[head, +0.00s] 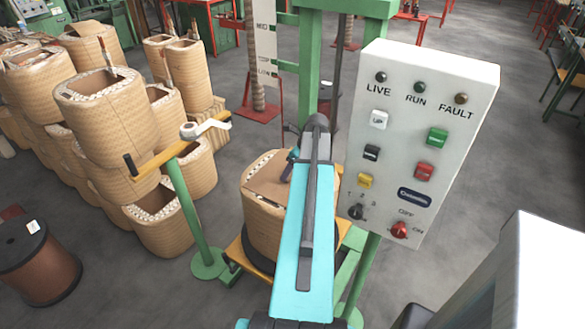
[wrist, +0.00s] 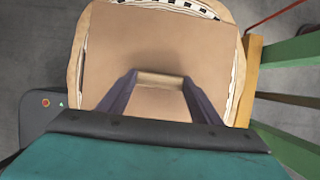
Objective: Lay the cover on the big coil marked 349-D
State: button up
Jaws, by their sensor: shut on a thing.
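The cover, a flat brown board, shows in the head view (head: 268,178) and fills the middle of the wrist view (wrist: 160,45). My gripper (wrist: 160,80) is shut on a raised strip in the middle of the cover; in the head view my gripper (head: 290,162) is partly hidden by my arm. A big tan wrapped coil (head: 262,222) stands upright directly beneath the cover. Its pale rim (wrist: 238,75) shows past the cover's far and right edges. I cannot tell whether the cover touches the rim all round. No 349-D mark is legible.
The coil stands on a yellow-framed stand (head: 238,250) with green supports. A control box (head: 420,140) rises close on the right. A green post with a yellow bar (head: 165,155) stands on the left, near several stacked coils (head: 105,115).

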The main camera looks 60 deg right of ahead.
jog(key=o, duration=1.3)
jog(key=shift+r, duration=0.1)
jog(key=shift+b+v, duration=0.7)
jog(key=shift+v, duration=2.95)
jog(key=shift+w, duration=0.15)
